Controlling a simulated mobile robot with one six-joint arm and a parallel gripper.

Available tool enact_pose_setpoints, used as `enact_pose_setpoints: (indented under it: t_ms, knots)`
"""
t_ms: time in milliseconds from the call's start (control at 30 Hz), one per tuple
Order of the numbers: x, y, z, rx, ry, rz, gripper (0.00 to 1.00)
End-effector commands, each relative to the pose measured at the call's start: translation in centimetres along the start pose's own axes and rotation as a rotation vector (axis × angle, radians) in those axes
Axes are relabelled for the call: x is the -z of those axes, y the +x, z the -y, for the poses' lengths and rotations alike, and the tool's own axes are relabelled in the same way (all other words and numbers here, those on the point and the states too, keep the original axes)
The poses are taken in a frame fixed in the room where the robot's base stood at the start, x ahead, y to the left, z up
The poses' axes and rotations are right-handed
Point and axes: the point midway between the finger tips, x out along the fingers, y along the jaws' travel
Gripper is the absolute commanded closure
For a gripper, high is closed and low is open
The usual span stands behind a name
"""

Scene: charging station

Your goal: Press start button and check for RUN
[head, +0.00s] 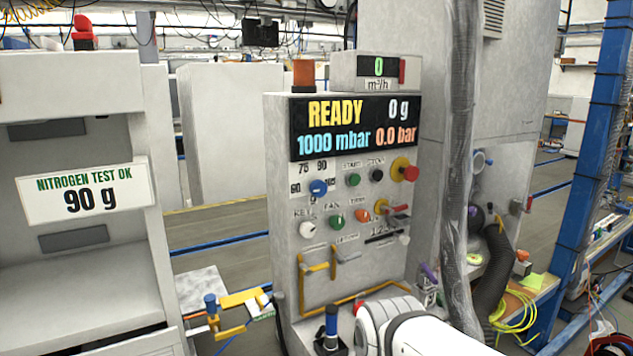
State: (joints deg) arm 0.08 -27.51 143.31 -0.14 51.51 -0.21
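The charging station (285,200) is a grey-white cabinet in the middle of the head view. Its display (355,126) reads READY, 0 g, 1000 mbar and 0.0 bar; RUN is not shown. A green button (353,180) sits under a small label that seems to read START. A black button (377,175) is to its right, under a blurred label. Another green button (337,222) is lower, under a label like FAN. A white arm link of mine shows at the bottom, in front of the cabinet's lower part. My gripper is not in view.
A red knob on a yellow base (405,169) and a blue dial (318,187) share the panel. Yellow handles (318,262) stick out below. A grey hose (458,180) hangs at the right. The left cabinet's sign (82,190) reads NITROGEN TEST OK, 90 g.

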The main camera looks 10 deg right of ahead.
Motion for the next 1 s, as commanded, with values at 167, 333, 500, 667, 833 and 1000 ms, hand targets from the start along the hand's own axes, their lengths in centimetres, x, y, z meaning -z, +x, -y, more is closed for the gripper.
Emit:
enact_pose_setpoints:
  t_ms: [167, 333, 500, 667, 833, 1000]
  knots:
    - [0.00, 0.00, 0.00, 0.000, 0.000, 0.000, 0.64]
    - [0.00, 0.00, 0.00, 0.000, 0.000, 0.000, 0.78]
    - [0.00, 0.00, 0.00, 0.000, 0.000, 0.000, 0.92]
    - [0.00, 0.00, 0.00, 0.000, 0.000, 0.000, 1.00]
    - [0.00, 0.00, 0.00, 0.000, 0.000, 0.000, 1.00]
    - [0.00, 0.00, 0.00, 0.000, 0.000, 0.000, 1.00]
